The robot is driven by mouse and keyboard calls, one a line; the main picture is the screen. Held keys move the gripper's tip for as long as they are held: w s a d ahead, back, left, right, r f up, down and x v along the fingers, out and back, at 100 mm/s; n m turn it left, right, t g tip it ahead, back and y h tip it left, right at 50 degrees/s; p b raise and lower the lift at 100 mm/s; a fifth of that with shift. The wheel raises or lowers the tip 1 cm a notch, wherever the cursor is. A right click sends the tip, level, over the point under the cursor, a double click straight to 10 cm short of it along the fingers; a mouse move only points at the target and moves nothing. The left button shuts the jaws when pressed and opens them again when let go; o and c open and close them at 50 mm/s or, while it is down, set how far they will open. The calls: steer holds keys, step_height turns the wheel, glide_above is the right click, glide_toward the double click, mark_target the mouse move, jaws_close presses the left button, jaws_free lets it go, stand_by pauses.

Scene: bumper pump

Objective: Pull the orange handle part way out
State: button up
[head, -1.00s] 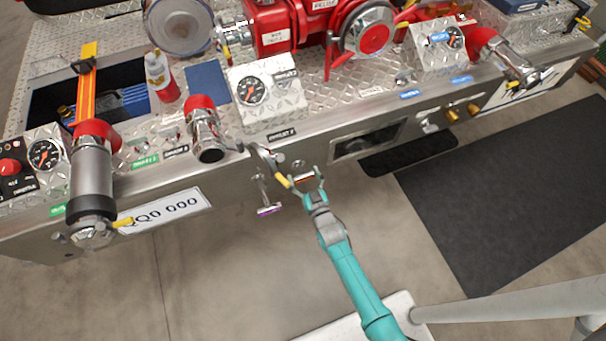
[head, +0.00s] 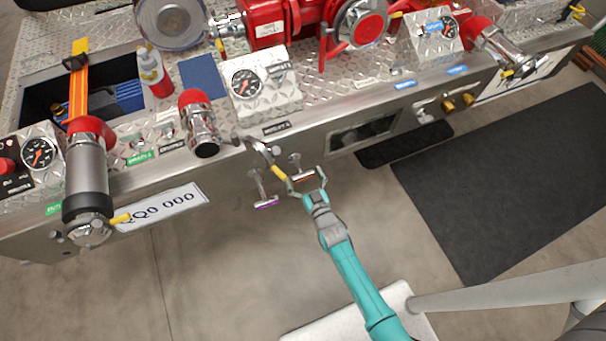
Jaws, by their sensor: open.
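The orange handle (head: 303,180) is a small T-shaped bar on a short stem at the front face of the metal bumper (head: 345,118). My gripper (head: 306,177) is open, with one finger on either side of the handle's bar. I cannot tell whether the fingers touch it. A similar T-handle with a purple bar (head: 266,203) hangs from the bumper just to the left. Part of the orange handle's stem shows above the bar.
A yellow-tipped lever (head: 279,173) lies very near my left finger. A large capped pipe (head: 89,185) and a number plate (head: 165,208) are at the left. A dark mat (head: 510,180) covers the floor at right. The floor below the bumper is clear.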

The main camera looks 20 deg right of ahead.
steer(key=s, duration=1.1)
steer(key=shift+s, duration=0.35)
steer(key=s+r+g, duration=0.1)
steer(key=s+r, duration=0.3)
steer(key=s, duration=0.4)
steer(key=s+r, duration=0.4)
steer(key=s, duration=0.5)
steer(key=s+r+g, duration=0.2)
steer(key=s+r, duration=0.9)
steer(key=r, duration=0.5)
steer(key=shift+s+r, duration=0.2)
steer(key=shift+r, duration=0.2)
steer(key=shift+a, duration=0.15)
